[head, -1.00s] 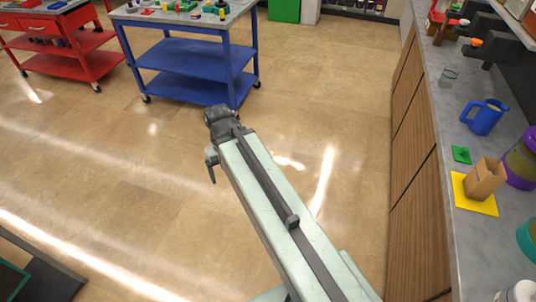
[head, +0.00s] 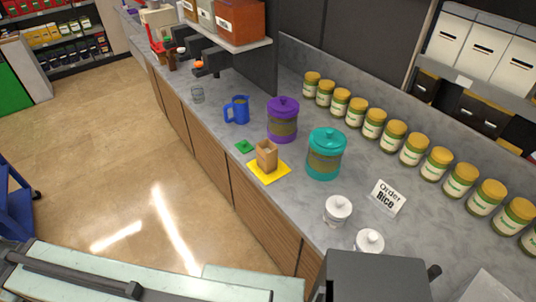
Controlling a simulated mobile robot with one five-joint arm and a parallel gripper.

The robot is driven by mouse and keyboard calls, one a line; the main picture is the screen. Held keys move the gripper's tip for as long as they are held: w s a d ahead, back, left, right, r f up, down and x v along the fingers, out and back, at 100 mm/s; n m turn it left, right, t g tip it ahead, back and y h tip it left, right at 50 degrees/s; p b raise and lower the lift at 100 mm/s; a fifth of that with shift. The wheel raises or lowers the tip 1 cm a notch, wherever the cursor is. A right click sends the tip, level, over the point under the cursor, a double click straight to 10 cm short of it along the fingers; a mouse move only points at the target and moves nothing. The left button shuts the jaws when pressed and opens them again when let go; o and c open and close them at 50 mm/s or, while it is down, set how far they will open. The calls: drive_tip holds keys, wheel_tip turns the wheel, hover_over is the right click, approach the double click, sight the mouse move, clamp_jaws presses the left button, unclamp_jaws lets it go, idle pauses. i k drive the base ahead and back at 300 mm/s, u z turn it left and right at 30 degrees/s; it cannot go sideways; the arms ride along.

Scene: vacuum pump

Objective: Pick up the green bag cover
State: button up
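The green bag cover (head: 244,146) is a small flat green square with a little raised part on top. It lies on the grey counter (head: 225,165) near its front edge, just left of a small brown open-topped bag (head: 267,156). The bag stands upright on a yellow square (head: 270,175). My pale arm runs along the bottom left of the head view, over the floor side of the counter and well apart from the cover. My gripper is outside the picture, so its state is hidden.
A blue jug (head: 237,110) stands behind the cover, with a purple jar (head: 283,120) and a teal jar (head: 325,155) to the right. Several yellow-lidded jars line the wall. White lidded pots (head: 337,210) and an order sign (head: 388,197) stand nearer.

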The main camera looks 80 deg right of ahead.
sight(243, 146)
drive_tip(key=z, duration=3.35)
drive_tip(key=k, duration=1.45)
drive_tip(key=u, duration=0.45)
drive_tip(key=i, duration=1)
drive_tip(key=z, duration=0.1)
